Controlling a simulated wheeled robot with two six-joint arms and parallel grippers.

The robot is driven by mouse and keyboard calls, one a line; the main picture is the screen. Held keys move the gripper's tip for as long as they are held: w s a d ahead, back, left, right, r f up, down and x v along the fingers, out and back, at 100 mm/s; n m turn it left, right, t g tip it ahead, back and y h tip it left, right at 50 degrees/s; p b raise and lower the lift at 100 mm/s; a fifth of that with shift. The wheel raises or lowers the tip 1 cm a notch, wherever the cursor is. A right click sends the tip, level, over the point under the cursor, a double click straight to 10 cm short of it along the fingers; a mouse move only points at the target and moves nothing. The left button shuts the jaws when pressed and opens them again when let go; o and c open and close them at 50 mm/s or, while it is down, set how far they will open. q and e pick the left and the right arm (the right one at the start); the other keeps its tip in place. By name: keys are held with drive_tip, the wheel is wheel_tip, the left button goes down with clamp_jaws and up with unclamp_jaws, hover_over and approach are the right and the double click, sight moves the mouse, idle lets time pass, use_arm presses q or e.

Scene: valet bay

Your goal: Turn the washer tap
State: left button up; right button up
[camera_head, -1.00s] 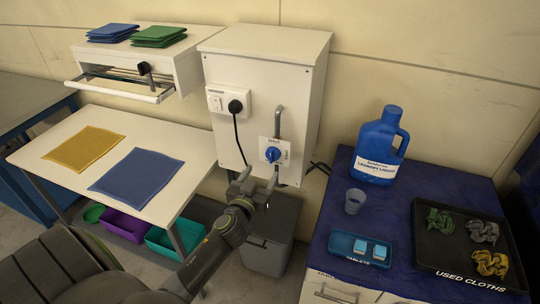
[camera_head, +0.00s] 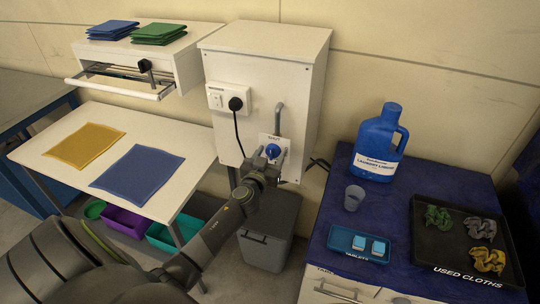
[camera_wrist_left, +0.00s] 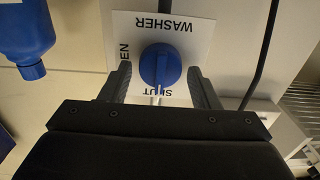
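The washer tap is a round blue knob (camera_head: 273,151) on a white label plate on the side of the white wall cabinet. In the left wrist view the blue knob (camera_wrist_left: 160,65) sits between my fingers, with a white pointer toward "SHUT"; the label plate (camera_wrist_left: 185,28) also reads "WASHER" and part of "OPEN". My left gripper (camera_head: 268,160) is at the tap, its fingers on both sides of the knob. In the left wrist view the left gripper (camera_wrist_left: 160,85) is open, with gaps between each finger and the knob. My right gripper is not in view.
A grey pipe (camera_head: 278,120) runs down to the tap. A plug with a black cable (camera_head: 236,104) is on the cabinet at left. A grey bin (camera_head: 268,238) stands below. A blue detergent jug (camera_head: 378,145) stands on the right counter.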

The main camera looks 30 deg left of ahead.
use_arm(q)
drive_tip(key=c, duration=0.7)
drive_tip(key=shift+m, duration=0.3)
drive_tip(key=m+b, duration=0.1)
drive_tip(key=m, duration=0.1)
drive_tip(key=shift+f+m, duration=0.1)
drive_tip(key=shift+m, duration=0.2)
drive_tip(key=m, duration=0.3)
drive_tip(key=shift+d+m, duration=0.1)
drive_tip(key=shift+m, duration=0.2)
drive_tip(key=m, duration=0.5)
drive_tip(key=shift+d+f+m, duration=0.1)
drive_tip(key=shift+m, duration=0.2)
drive_tip(key=m, duration=0.5)
drive_tip(key=shift+f+m, duration=0.1)
drive_tip(key=shift+m, duration=0.2)
